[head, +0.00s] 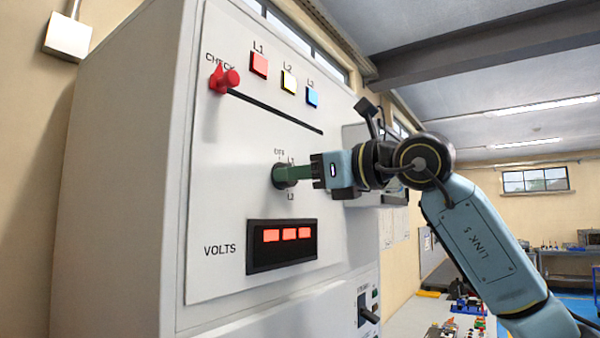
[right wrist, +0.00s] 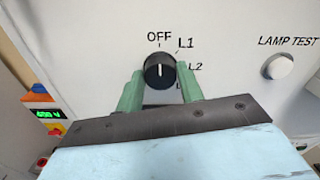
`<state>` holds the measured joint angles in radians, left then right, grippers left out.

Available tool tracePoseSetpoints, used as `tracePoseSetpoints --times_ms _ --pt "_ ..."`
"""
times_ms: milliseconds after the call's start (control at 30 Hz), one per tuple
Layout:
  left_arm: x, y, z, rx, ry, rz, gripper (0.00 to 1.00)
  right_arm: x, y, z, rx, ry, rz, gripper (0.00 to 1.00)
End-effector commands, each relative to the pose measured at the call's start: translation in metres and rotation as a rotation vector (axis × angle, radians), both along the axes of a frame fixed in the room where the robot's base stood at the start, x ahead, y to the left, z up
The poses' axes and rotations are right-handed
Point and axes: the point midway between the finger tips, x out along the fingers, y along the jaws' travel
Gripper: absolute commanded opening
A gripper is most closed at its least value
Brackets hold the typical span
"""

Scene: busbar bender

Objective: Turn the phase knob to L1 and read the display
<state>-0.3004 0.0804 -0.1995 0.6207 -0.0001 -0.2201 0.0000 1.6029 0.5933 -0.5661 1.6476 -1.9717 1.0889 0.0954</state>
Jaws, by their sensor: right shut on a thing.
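The phase knob (right wrist: 160,71) is round and black with a white pointer line. In the right wrist view the line points up at OFF; L1 is printed to its upper right, with L2 below that. My right gripper (head: 292,174) has its green fingers on either side of the knob and is shut on it. They also flank it in the right wrist view (right wrist: 160,80). The VOLTS display (head: 282,245) is a dark window below the knob with three lit red blocks, no readable number. My left gripper is not in view.
Red, yellow and blue lamps (head: 287,82) labelled L1, L2, L3 sit above a black slot. A red CHECK knob (head: 224,79) is at upper left. A black-handled switch (head: 368,310) is below.

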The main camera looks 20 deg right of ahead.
Motion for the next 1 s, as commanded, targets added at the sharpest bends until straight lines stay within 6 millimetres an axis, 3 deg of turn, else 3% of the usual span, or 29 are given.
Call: tracePoseSetpoints --times_ms 367,1000 --pt "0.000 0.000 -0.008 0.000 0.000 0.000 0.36 0.000 0.000 -0.001 0.079 0.062 0.001 0.15" --pt "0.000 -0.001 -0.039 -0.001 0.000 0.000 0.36 0.001 -0.001 -0.001 0.477 0.372 0.000 0.15"
